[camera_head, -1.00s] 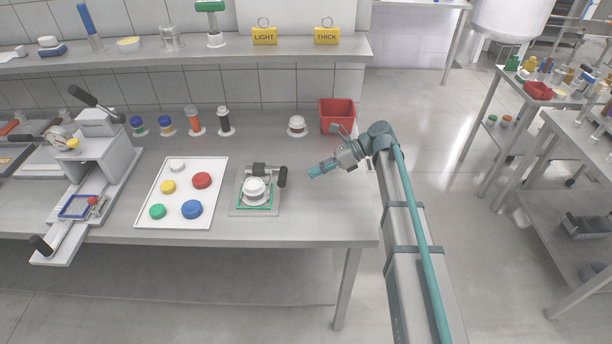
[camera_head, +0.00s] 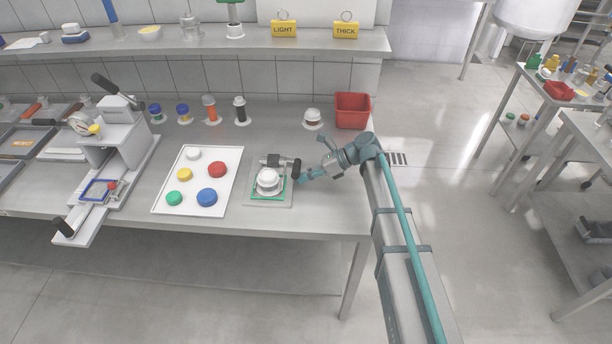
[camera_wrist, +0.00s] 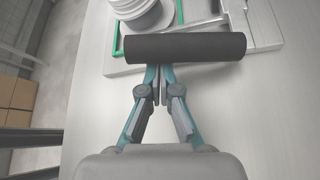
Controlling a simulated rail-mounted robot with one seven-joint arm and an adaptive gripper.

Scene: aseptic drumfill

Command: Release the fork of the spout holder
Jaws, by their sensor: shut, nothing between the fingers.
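The spout holder (camera_head: 255,201) is a grey plate on the table, with a green fork (camera_head: 284,190) around a white spout (camera_head: 267,180). A black handle (camera_head: 295,168) sticks out at its right. In the wrist view the black handle (camera_wrist: 185,47) lies crosswise just beyond my fingertips, with the white ribbed spout (camera_wrist: 142,12) and part of the green fork (camera_wrist: 179,12) behind it. My gripper (camera_head: 302,178) is right beside the handle; in the wrist view my gripper (camera_wrist: 160,88) has its fingertips together and empty. I cannot tell whether the tips touch the handle.
A white tray (camera_head: 160,207) with several coloured caps lies left of the holder. A red bin (camera_head: 352,110) and a white-capped piece (camera_head: 312,119) stand behind. A press-like device (camera_head: 112,150) stands further left.

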